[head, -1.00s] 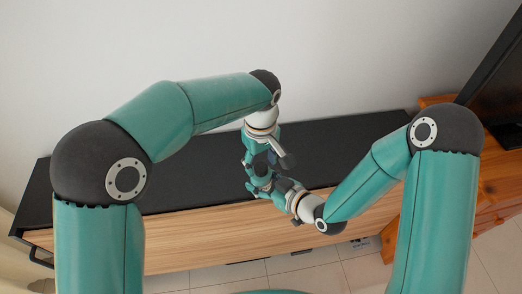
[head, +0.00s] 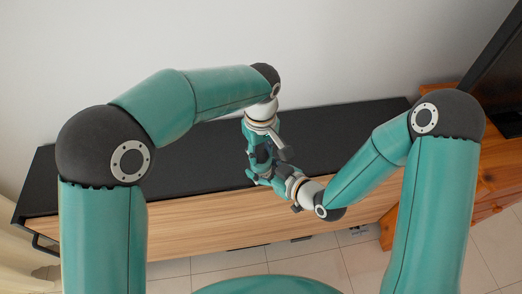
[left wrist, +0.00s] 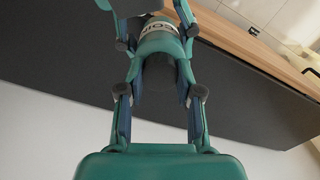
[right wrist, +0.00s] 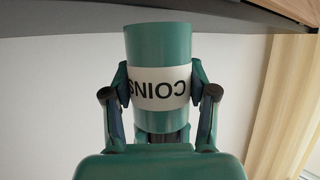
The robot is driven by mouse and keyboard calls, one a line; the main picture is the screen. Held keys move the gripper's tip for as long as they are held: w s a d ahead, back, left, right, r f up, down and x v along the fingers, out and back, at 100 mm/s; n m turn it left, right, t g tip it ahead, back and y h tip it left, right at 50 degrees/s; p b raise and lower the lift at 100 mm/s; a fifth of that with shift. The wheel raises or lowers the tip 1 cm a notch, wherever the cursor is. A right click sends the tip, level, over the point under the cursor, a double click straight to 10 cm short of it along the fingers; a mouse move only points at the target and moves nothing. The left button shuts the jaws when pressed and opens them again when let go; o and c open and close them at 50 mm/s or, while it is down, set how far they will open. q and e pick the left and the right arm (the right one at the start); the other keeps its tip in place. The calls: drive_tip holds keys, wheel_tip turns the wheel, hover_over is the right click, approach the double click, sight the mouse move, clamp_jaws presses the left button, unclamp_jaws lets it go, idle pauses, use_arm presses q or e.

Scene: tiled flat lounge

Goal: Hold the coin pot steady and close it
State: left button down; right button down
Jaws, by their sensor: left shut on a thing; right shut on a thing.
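The coin pot is a teal cylinder (right wrist: 158,45) with a white band reading COINS, upside down in the right wrist view. My right gripper (right wrist: 160,97) is shut on the pot's sides at the band. In the left wrist view the pot's band (left wrist: 160,27) shows beyond a dark grey rounded piece (left wrist: 157,82), apparently the lid. My left gripper (left wrist: 158,60) is shut with its fingers either side of this piece. I cannot tell whether lid and pot touch. In the head view both grippers meet above the cabinet, left (head: 262,158) above right (head: 268,178), hiding most of the pot.
A long low cabinet with a black top (head: 180,180) and wooden front stands against the white wall. Its top looks clear around the grippers. An orange-brown wooden unit (head: 492,190) with a dark screen stands at right. A pale curtain (right wrist: 290,100) hangs at one side.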

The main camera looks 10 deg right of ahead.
use_arm(q)
drive_tip(key=m, duration=0.4)
drive_tip(key=shift+m, duration=0.3)
drive_tip(key=m, duration=0.6)
drive_tip(key=shift+m, duration=0.3)
drive_tip(key=m, duration=1)
drive_tip(key=c, duration=0.7)
unclamp_jaws()
wheel_tip(320, 180, up, 12)
